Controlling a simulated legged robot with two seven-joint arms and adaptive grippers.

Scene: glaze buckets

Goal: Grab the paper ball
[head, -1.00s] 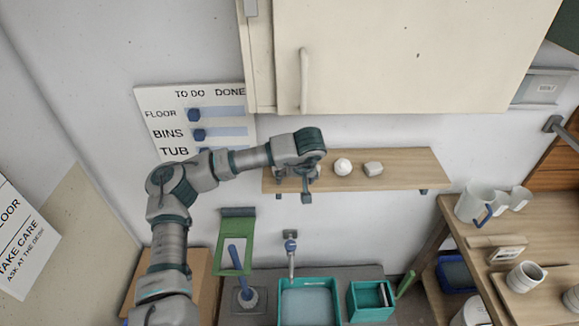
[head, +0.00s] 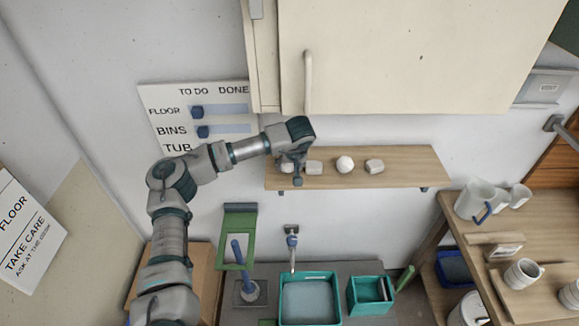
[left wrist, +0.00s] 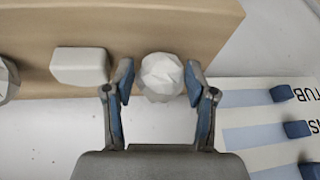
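A white faceted ball (left wrist: 162,77), which looks like crumpled paper, is between the two fingers of my left gripper (left wrist: 160,85) in the left wrist view. The fingers are open on either side of it, with a small gap showing at its left. In the head view my left gripper (head: 292,172) is at the left end of the wall shelf and hides this ball. A second white ball (head: 345,164) sits further right on the shelf; it is cut off at the left edge of the left wrist view (left wrist: 6,80). My right gripper is not in view.
The wooden shelf (head: 415,172) also holds a pale block (head: 314,167) close beside my left gripper and another block (head: 375,166). A cabinet (head: 420,60) hangs above. Teal tubs (head: 310,318) stand below, and a task board (head: 165,125) is on the wall at left.

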